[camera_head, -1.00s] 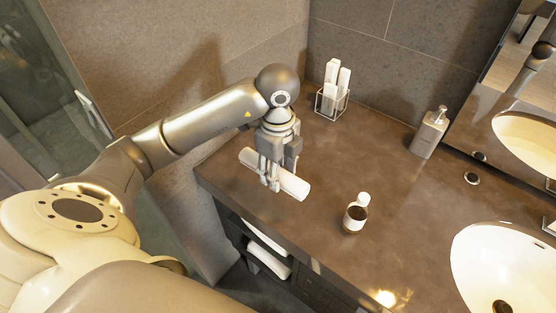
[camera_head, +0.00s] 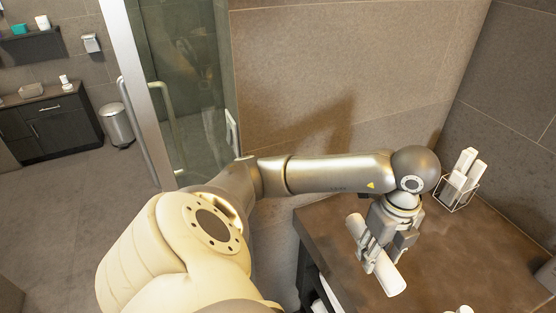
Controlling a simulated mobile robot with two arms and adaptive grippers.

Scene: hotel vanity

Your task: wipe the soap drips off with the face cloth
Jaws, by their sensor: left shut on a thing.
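My left gripper (camera_head: 371,262) is shut on the face cloth (camera_head: 391,281), a white rolled cylinder. It holds the roll slantwise over the near left end of the brown vanity counter (camera_head: 450,262). Both ends of the roll stick out past the fingers. I cannot tell whether the roll touches the counter. No soap drips can be made out on the visible part of the counter. The soap dispenser is out of view. My right gripper is not in view.
A wire holder with white rolled items (camera_head: 461,182) stands at the counter's back corner. A small white item (camera_head: 463,309) is cut off at the bottom edge. A glass door (camera_head: 178,85) stands left of the counter. A dark cabinet (camera_head: 50,125) and bin (camera_head: 116,125) are farther off.

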